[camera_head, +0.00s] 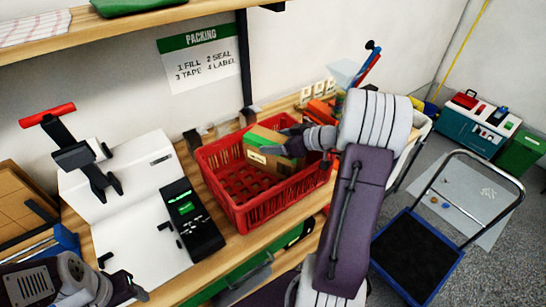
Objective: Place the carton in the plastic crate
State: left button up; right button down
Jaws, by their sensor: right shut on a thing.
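The carton (262,157), brown cardboard with green on its side, is inside the outline of the red plastic crate (255,217), in its back part. It sits tilted, and I cannot tell if it touches the crate floor. The crate stands on the wooden bench. My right gripper (283,145) reaches over the crate from the right and is shut on the carton; its fingers are partly hidden by the wrist. My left gripper (124,283) is low at the left, away from the crate, with its dark fingers apart and empty.
A shelf (130,30) hangs above. Orange tools (322,110) crowd the bench behind my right arm. A blue cart (415,250) stands on the floor at right.

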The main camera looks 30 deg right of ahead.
pick_arm(q)
jog(key=shift+w, duration=0.1)
pick_arm(e)
jog(key=shift+w+f, duration=0.1)
jog(key=shift+f, duration=0.45)
pick_arm(q)
jog(key=shift+a, duration=0.1)
pick_arm(e)
notch_tip(320, 180, down, 3)
jog(key=shift+a+r, duration=0.15)
jog(key=shift+r, duration=0.05)
pick_arm(q)
jog(key=shift+r, duration=0.1)
pick_arm(e)
jog(key=shift+f, duration=0.2)
pick_arm(q)
jog(key=shift+f, duration=0.35)
pick_arm(e)
jog(key=shift+f, duration=0.1)
jog(key=shift+c, duration=1.2)
grip_release()
